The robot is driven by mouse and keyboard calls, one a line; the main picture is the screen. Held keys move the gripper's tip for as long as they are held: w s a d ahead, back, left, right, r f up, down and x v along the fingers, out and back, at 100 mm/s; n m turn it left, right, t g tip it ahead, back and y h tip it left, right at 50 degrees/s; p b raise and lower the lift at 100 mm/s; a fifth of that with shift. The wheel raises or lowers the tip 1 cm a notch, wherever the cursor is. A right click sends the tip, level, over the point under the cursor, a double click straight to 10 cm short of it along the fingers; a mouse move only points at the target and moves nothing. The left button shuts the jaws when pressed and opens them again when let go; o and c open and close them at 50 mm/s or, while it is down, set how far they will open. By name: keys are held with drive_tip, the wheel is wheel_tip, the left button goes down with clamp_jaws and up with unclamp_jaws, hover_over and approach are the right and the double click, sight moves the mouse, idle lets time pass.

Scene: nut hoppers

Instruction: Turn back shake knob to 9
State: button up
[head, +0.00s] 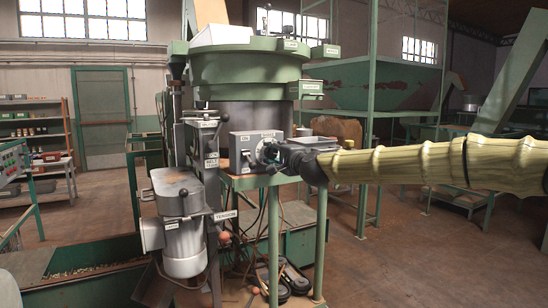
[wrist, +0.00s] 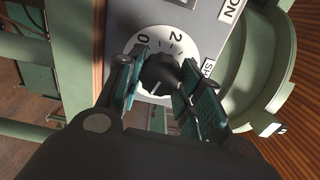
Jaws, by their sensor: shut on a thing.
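The shake knob (wrist: 160,69) is black and sits on a white round dial (wrist: 184,42) in the wrist view. The digits 0 and 2 show on the dial; the rest of the scale is hidden by my fingers and the knob. A short pale line shows on the knob's near side, but I cannot read its setting. My gripper (wrist: 160,84) has one finger pad on each side of the knob and is shut on it. In the head view my gripper (head: 272,153) reaches from the right to the front of the grey control box (head: 240,142), hiding the knob.
A label beginning "SH" (wrist: 208,69) is partly covered beside the dial. A green bowl feeder (head: 234,67) stands above the control box. A grey machine with a motor (head: 184,246) stands left of it. The floor (head: 400,265) at the right is open.

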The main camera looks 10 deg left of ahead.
idle(0.3)
drive_tip(key=o, duration=1)
drive_tip(key=shift+d, duration=0.1)
drive_tip(key=shift+o, duration=0.2)
drive_tip(key=v, duration=1.2)
